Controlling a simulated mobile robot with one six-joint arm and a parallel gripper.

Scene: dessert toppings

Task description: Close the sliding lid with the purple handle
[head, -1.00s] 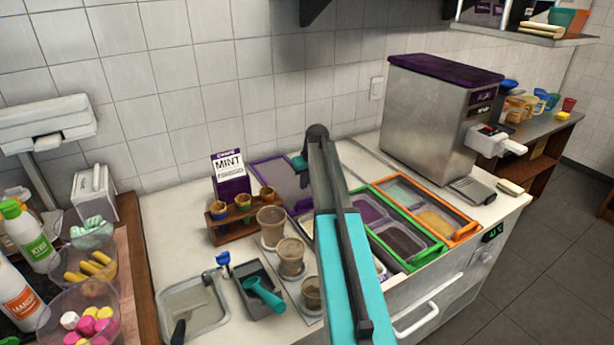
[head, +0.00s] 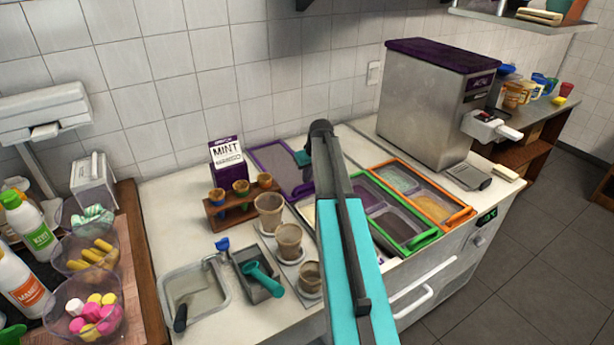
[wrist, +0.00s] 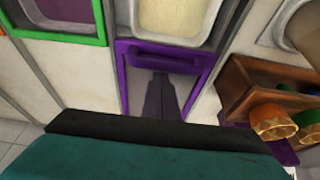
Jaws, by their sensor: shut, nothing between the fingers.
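The purple-framed sliding lid (head: 268,155) lies slid back at the wall end of the counter, behind my arm. In the wrist view its frame (wrist: 122,75) and the thicker purple handle edge (wrist: 170,50) show, beside an uncovered tub of cream-coloured food (wrist: 172,20). My gripper (wrist: 162,78) is shut and empty, its dark fingers over the lid's pane with the tips close to the handle edge. I cannot tell whether they touch it. In the head view only a small teal part of my gripper (head: 304,158) shows past the arm.
The green-framed lid (head: 425,240) and orange-framed lid (head: 458,215) lie right of my arm. A wooden cone holder (head: 215,222) and a mint box (head: 228,165) stand left of the purple lid. Several cups (head: 288,243) stand close to my arm's left. A steel machine (head: 425,110) stands behind right.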

